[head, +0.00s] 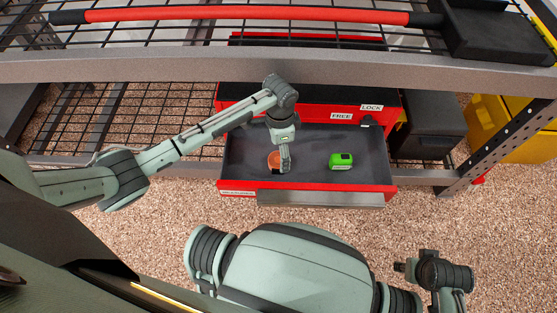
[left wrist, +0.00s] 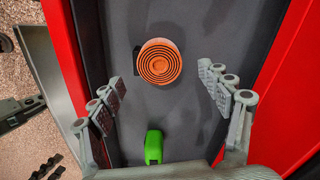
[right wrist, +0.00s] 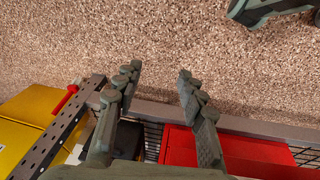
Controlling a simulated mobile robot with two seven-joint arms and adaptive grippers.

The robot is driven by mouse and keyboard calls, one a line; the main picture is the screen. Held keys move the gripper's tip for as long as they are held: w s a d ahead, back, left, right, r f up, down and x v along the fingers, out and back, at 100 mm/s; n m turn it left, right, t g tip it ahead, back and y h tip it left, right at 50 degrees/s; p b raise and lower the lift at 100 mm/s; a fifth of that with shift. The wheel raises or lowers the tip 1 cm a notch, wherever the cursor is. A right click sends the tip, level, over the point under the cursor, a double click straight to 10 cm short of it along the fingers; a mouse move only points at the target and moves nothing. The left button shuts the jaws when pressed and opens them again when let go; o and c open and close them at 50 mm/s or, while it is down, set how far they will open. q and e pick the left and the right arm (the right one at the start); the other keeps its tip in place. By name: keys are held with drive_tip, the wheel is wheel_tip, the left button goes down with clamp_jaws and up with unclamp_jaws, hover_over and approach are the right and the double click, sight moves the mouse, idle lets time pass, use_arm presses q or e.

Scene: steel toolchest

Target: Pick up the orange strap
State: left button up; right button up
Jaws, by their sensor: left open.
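The orange strap (head: 273,161) is a round, ribbed coil lying on the dark floor of the open red drawer (head: 235,186). It also shows whole in the left wrist view (left wrist: 158,62), with a small dark piece at its left edge. My left gripper (head: 285,166) is over the drawer, beside the strap in the head view. In the left wrist view its fingers (left wrist: 163,93) are wide apart with nothing between them, and the strap lies beyond them. My right gripper (right wrist: 158,75) has its fingers apart and empty, away from the drawer's contents.
A green object (head: 341,161) lies in the drawer, right of the strap; it also shows in the left wrist view (left wrist: 153,147). A steel shelf beam (head: 150,68) crosses above the red chest. A dark case (head: 432,125) and a yellow box (head: 487,128) stand at the right.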

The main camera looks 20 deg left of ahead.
sight(279, 159)
use_arm(q)
wheel_tip(279, 159, down, 3)
drive_tip(key=shift+r, duration=0.2)
drive_tip(key=shift+f, duration=0.2)
drive_tip(key=c, duration=1.3)
use_arm(e)
drive_tip(key=shift+w+r, duration=0.5)
drive_tip(key=shift+r, duration=0.25)
